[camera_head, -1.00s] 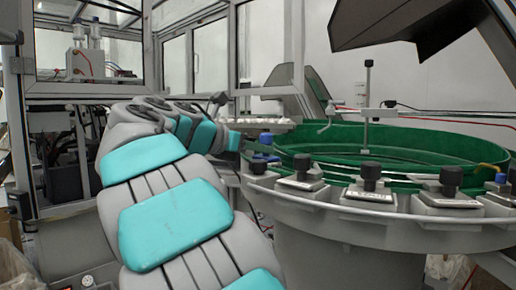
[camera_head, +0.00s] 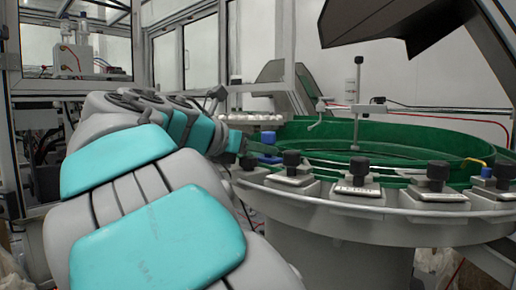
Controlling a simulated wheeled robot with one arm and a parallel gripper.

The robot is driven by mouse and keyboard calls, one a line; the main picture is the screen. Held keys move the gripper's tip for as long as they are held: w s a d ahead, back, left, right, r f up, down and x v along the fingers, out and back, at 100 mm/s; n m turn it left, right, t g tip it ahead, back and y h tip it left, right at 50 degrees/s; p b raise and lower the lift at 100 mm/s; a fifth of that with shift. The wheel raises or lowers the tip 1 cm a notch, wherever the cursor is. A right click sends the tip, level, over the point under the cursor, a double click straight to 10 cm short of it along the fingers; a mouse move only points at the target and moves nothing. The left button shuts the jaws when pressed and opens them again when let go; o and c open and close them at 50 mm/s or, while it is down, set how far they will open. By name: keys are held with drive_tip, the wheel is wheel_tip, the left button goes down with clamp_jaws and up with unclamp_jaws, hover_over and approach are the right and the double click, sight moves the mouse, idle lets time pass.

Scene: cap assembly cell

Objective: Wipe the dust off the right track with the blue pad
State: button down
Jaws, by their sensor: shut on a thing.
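My arm reaches from the bottom of the picture toward the left rim of the green bowl. My gripper (camera_head: 256,148) is small and partly hidden at the far end of the arm, beside that rim. It is shut on what looks like the blue pad (camera_head: 269,159), a small blue patch at the bowl's left edge. I cannot tell whether the pad touches a surface. I cannot make out the right track or any dust on it at this distance.
The large green bowl (camera_head: 400,135) fills the right side. Black knobs on grey clamps, such as the near one (camera_head: 358,168), line its rim. A pale strip with white pieces (camera_head: 250,117) lies behind my gripper. A dark hood (camera_head: 385,22) hangs above the bowl.

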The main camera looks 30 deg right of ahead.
drive_tip(key=shift+s, duration=0.4)
drive_tip(key=shift+w+d, duration=0.1)
drive_tip(key=shift+w, duration=2)
drive_tip(key=shift+w+d+f, duration=0.1)
drive_tip(key=shift+w, duration=1.05)
drive_tip(key=shift+w+d+f, duration=0.1)
drive_tip(key=shift+w, duration=2.25)
drive_tip(key=shift+r, duration=0.15)
wheel_tip(320, 180, up, 6)
drive_tip(key=shift+s, duration=0.1)
